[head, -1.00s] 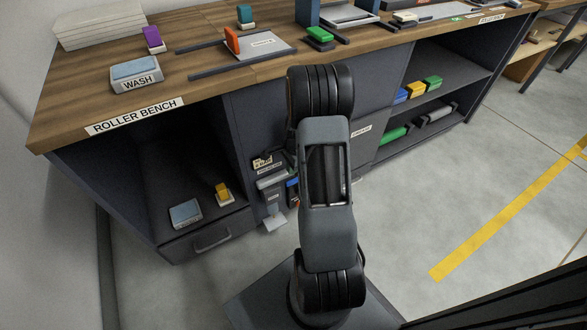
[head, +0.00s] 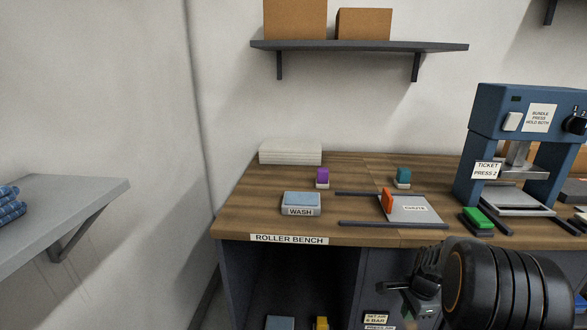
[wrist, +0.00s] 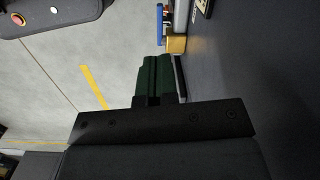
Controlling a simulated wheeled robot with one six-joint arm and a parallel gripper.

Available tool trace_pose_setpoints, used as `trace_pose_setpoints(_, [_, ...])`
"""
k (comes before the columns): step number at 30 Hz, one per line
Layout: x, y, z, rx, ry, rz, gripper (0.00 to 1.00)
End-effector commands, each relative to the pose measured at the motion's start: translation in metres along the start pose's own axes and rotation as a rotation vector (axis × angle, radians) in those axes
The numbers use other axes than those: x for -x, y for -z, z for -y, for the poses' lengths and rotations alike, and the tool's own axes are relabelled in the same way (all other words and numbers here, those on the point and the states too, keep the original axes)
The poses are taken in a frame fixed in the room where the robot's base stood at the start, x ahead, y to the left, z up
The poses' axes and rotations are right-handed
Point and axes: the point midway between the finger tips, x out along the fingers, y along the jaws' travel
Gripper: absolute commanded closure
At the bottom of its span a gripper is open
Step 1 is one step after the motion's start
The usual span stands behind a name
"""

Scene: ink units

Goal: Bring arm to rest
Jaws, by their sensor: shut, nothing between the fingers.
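My arm shows in the head view as a large black ribbed joint (head: 510,285) at the lower right, in front of the bench. Smaller dark parts of the arm show just left of that joint. In the wrist view my gripper (wrist: 157,62) has its dark green fingers together, with nothing visible between them. Grey floor with a yellow line lies left of the fingers, and a dark panel is to their right. How close the fingers are to that panel I cannot tell.
The roller bench (head: 240,222) holds a wash tray (head: 301,210), purple, teal, orange and green pieces, and a blue bundle press (head: 487,110). A wall shelf (head: 360,46) with two boxes is above. A grey shelf (head: 75,205) is at left.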

Motion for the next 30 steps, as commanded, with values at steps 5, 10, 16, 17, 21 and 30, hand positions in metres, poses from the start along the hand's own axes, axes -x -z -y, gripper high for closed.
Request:
trace_pose_setpoints(5, [0.144,-0.072,-0.006,0.404,0.055,-0.063,1.0])
trace_pose_setpoints(10, [0.247,-0.136,-0.033,0.819,0.095,-0.133,1.0])
trace_pose_setpoints(16, [0.326,-0.184,-0.068,1.21,0.13,-0.212,1.0])
trace_pose_setpoints(17, [0.333,-0.19,-0.073,1.256,0.133,-0.222,1.0])
trace_pose_setpoints(21, [0.358,-0.205,-0.089,1.418,0.145,-0.258,1.0])
trace_pose_setpoints(30, [0.37,-0.212,-0.101,1.531,0.151,-0.286,1.0])
